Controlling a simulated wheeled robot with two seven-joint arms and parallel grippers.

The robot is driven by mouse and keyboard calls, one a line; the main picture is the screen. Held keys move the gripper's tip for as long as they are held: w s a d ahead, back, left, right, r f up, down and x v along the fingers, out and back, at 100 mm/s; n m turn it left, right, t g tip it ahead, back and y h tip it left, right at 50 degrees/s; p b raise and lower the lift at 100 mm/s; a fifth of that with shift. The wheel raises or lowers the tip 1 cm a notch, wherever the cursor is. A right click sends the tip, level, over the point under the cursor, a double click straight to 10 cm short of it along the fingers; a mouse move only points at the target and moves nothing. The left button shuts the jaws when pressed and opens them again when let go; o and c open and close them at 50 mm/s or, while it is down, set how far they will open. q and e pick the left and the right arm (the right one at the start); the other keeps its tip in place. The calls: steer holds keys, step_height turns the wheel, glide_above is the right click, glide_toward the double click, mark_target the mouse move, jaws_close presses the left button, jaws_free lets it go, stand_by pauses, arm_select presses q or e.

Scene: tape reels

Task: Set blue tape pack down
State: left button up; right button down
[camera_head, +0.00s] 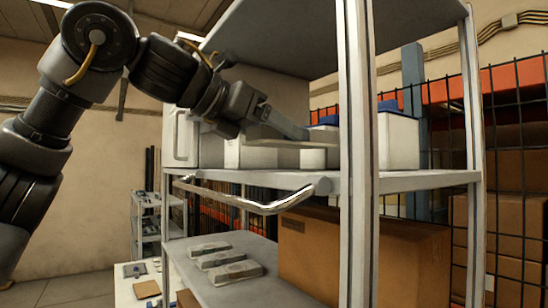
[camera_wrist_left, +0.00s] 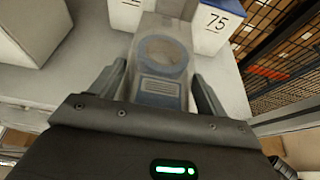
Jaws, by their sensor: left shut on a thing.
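My left gripper (camera_head: 285,128) reaches over the upper shelf (camera_head: 420,179) from the left. In the left wrist view it (camera_wrist_left: 161,88) is shut on the blue tape pack (camera_wrist_left: 163,57), a flat pale case with a round reel window and a blue-grey label. The pack extends forward from between the two fingers. In the head view the pack seems to be the thin pale slab (camera_head: 285,143) under the fingers, above the shelf board. Whether it touches anything below is unclear. My right gripper is not in view.
White boxes with blue tops (camera_head: 398,140) stand on the upper shelf; one in the wrist view is marked 75 (camera_wrist_left: 212,30). Shelf posts (camera_head: 357,200) and a front rail (camera_head: 250,203) stand near. Below are several grey packs (camera_head: 236,272) and a cardboard box (camera_head: 330,255).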

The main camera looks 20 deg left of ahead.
arm_select(q)
steer(key=shift+w+d+f, duration=0.55)
steer(key=shift+d+f, duration=0.2)
steer(key=shift+f, duration=0.05)
steer(key=shift+w+f, duration=0.2)
steer(key=shift+f, duration=1)
steer(key=shift+s+a+f, duration=0.1)
steer(key=shift+a+f, duration=0.05)
steer(key=shift+a, duration=0.05)
steer(key=shift+s+a, duration=0.15)
steer(key=shift+a, duration=0.05)
steer(key=shift+d+f, duration=0.1)
steer(key=shift+d, duration=0.15)
steer(key=o, duration=0.8)
steer(key=shift+d, duration=0.1)
steer(key=o, duration=0.3)
steer(key=shift+a, duration=0.2)
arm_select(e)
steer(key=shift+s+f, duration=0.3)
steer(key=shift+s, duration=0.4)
